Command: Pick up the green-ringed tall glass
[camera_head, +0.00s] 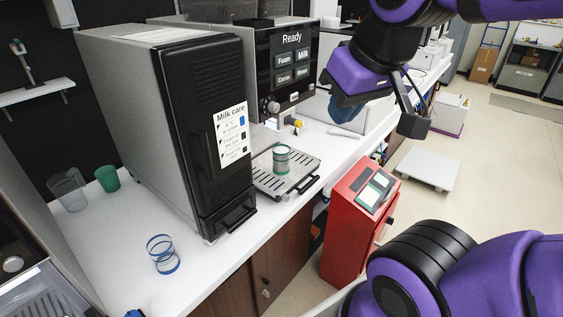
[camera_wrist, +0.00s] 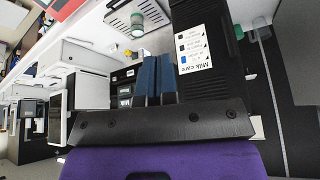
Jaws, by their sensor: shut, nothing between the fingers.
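The green-ringed glass (camera_head: 281,158) stands upright on the drip tray (camera_head: 262,184) of the coffee machine in the head view. It also shows near the top of the wrist view (camera_wrist: 137,26). My gripper (camera_head: 343,110) is up and to the right of it in the head view, apart from it. Its two blue fingers (camera_wrist: 157,62) are close together with nothing held in the wrist view.
The coffee machine (camera_head: 287,62) stands behind the tray, beside a tall black-fronted milk unit (camera_head: 190,110). A blue-ringed glass (camera_head: 162,254), a clear glass (camera_head: 67,190) and a green cup (camera_head: 107,179) stand left on the white counter. A red cabinet (camera_head: 352,235) stands at the counter's front.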

